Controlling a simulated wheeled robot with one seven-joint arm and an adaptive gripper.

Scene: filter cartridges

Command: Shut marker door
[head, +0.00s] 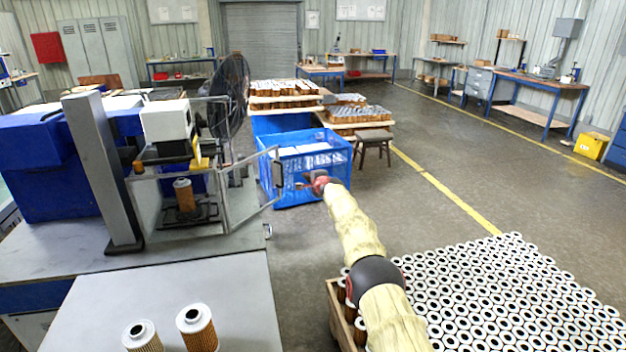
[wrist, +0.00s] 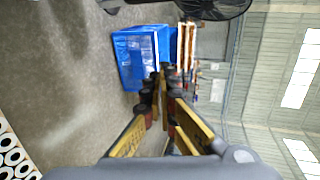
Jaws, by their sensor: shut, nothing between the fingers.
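The marker door (head: 229,219), a clear panel in a grey frame, stands open on the right side of the marker's enclosure and swings out to the right. A dark handle (head: 277,173) shows at its free edge. Inside the marker (head: 165,120) a brown filter cartridge (head: 184,195) stands upright on a dark fixture. My gripper (head: 300,185) is shut and empty, just right of the door's free edge in the head view; I cannot tell whether it touches. In the wrist view the closed fingers (wrist: 167,78) show, and I cannot make out the door there.
A blue crate (head: 318,172) stands on the floor behind my gripper and also shows in the wrist view (wrist: 138,60). Two cartridges (head: 198,328) stand on the front table. Many cartridges (head: 500,290) fill a wooden box at lower right. A black fan (head: 229,95) stands behind the marker.

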